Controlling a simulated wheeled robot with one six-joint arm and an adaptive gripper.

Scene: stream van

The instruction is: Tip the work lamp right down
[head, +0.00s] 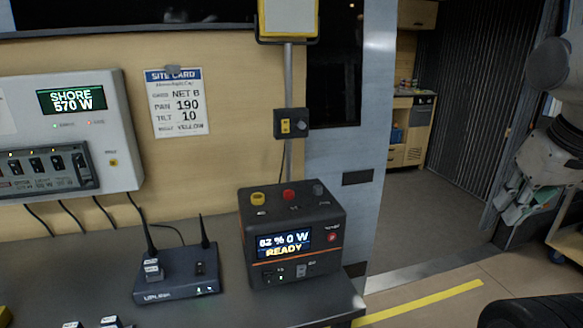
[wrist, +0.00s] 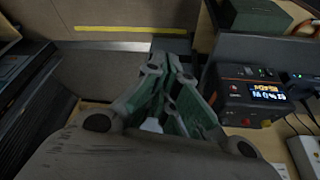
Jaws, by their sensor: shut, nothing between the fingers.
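The work lamp (head: 288,18) is at the top edge of the head view, a pale panel in a yellow and black frame on a grey pole. Its upper part is cut off, so its full tilt cannot be read. A black box (head: 291,123) with a yellow switch and a grey knob sits on the pole below it. My gripper (head: 512,217) hangs at the far right, well apart from the lamp. The wrist view shows my gripper (wrist: 170,62) with its green fingers together and empty; the lamp is not seen there.
A black power unit (head: 291,240) reading READY stands on the grey bench, also in the wrist view (wrist: 245,97). A router (head: 177,278) with antennas stands beside it. A site card (head: 178,103) on the wall reads TILT 10. Open floor lies right of the bench.

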